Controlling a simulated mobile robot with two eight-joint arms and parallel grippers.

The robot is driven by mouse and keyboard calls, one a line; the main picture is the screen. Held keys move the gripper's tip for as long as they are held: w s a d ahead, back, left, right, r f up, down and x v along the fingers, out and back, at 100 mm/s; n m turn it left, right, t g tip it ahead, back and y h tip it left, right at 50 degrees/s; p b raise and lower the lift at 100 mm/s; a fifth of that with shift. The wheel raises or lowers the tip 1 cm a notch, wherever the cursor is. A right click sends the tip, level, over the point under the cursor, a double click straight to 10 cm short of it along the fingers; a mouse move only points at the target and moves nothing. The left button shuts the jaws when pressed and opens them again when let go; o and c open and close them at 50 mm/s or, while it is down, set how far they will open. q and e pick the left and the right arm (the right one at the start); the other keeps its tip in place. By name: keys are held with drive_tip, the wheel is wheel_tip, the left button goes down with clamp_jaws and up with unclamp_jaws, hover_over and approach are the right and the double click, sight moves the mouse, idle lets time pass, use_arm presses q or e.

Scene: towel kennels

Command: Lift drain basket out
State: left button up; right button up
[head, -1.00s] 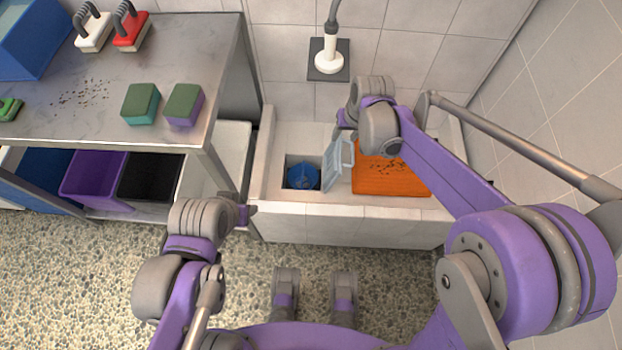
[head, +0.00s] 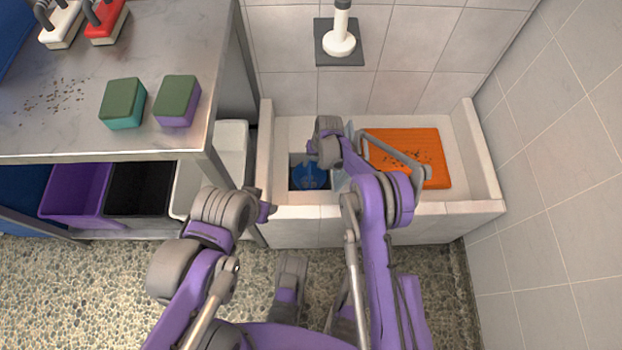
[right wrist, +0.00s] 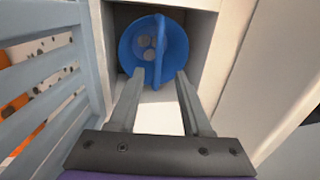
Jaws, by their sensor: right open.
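The blue round drain basket (head: 308,178) sits in the square recess in the tub floor. In the right wrist view the basket (right wrist: 130,45) shows an upright blue fin across its middle and pale round spots inside. My right gripper (right wrist: 159,75) is open over the recess, its two fingers pointing at the basket with the fin between their lines. Whether they touch it I cannot tell. In the head view my right gripper (head: 312,150) partly covers the recess. My left gripper (head: 265,204) is outside the tub's left wall; its jaws are unclear.
A grey-blue slatted grate (right wrist: 45,75) stands tilted beside the recess, close to my right gripper. An orange mat (head: 430,148) with dark specks lies to its right. The tub's wall (head: 450,208) rises around. A steel table (head: 60,130) with sponges stands left.

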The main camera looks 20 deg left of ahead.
sight(309, 170)
drive_tip(key=f, duration=0.2)
drive_tip(key=a+f+b, duration=0.1)
drive_tip(key=f, duration=0.5)
drive_tip(key=shift+w+a+b, duration=0.1)
drive_tip(key=shift+a+b, duration=0.1)
drive_tip(key=shift+b, duration=0.1)
clamp_jaws()
idle(1.1)
